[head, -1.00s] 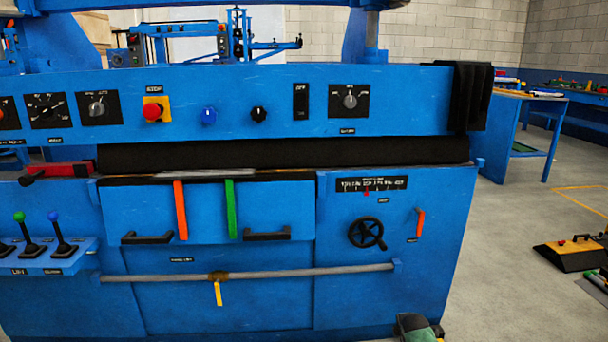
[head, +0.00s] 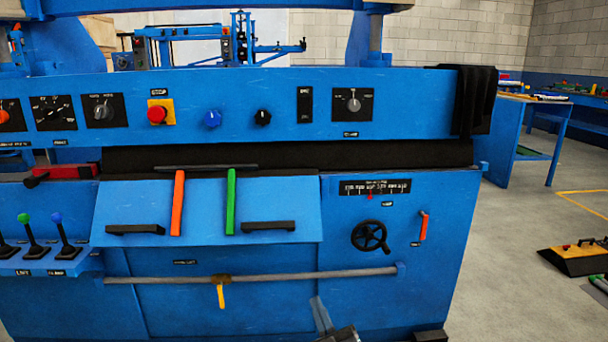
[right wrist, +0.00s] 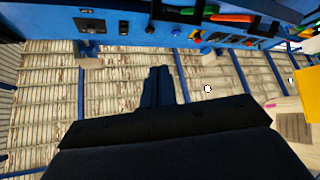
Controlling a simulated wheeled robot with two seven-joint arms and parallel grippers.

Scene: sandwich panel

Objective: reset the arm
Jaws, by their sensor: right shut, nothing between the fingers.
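My right gripper (head: 320,308) shows at the bottom of the head view, in front of the lower face of the blue machine (head: 220,308). It is shut and empty, and apart from the yellow-tagged rod. In the right wrist view the shut dark fingers (right wrist: 159,80) point towards the machine's base, with nothing between them. My left gripper is not in view. The machine's blue front panel (head: 205,205) with two black handles (head: 135,229) looks tilted, its lower edge standing out. An orange strip (head: 177,205) and a green strip (head: 231,205) lie across it.
A grey rod (head: 320,275) crosses the machine below the panel. A red emergency stop (head: 157,115), knobs and a black handwheel (head: 370,237) sit on its face. Levers (head: 65,238) stand at left. The floor (head: 500,250) at right is mostly free, with a yellow-black block (head: 575,258).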

